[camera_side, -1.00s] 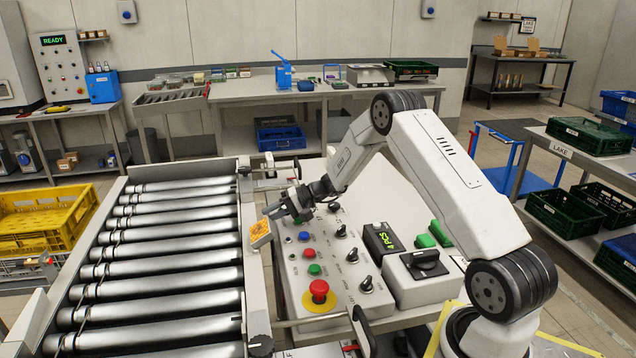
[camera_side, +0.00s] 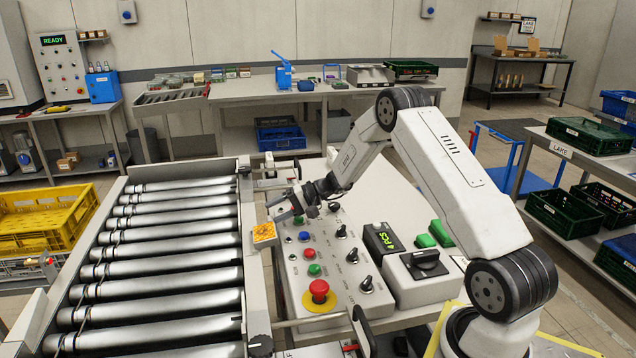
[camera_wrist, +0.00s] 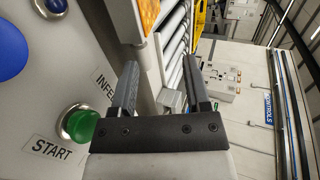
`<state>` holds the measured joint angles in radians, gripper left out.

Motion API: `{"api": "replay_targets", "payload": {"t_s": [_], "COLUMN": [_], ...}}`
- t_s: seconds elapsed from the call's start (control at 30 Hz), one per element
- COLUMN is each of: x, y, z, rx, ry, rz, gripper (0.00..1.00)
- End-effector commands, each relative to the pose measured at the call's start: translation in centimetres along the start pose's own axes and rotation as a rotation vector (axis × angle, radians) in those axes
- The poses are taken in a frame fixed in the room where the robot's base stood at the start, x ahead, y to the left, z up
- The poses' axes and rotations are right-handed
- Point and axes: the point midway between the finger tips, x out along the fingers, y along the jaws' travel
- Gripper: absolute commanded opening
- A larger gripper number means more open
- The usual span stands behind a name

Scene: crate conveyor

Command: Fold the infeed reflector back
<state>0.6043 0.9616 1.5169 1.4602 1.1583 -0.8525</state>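The infeed reflector, an orange patterned plate in a pale frame (camera_side: 264,233), stands at the right side rail of the roller conveyor, beside the control panel's left edge. Part of it shows at the top of the wrist view (camera_wrist: 149,14). My gripper (camera_side: 279,209) is just above and to the right of the reflector in the side view, over the panel's upper left corner. In the wrist view its two fingers (camera_wrist: 160,70) are apart with nothing held between them. The reflector lies beyond the fingers there, and I see no contact.
The control panel (camera_side: 337,272) below has buttons, black knobs and a red mushroom button (camera_side: 319,290). A green START button (camera_wrist: 80,124) is close to my left finger in the wrist view. The conveyor rollers (camera_side: 170,255) are empty. A yellow crate (camera_side: 45,220) stands at the left.

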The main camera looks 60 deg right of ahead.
Motion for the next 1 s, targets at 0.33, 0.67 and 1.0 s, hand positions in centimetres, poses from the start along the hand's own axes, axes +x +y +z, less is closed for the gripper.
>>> {"api": "replay_targets", "payload": {"t_s": [0.33,0.67,1.0], "x": [-4.5,-6.2,-5.9], "y": [0.0,0.1,0.0], "z": [0.0,0.1,0.4], "rx": [0.001,0.001,0.001], "ry": [0.0,-0.003,-0.012], "rz": [0.0,0.001,0.013], "gripper": [0.6,0.6,0.6]}}
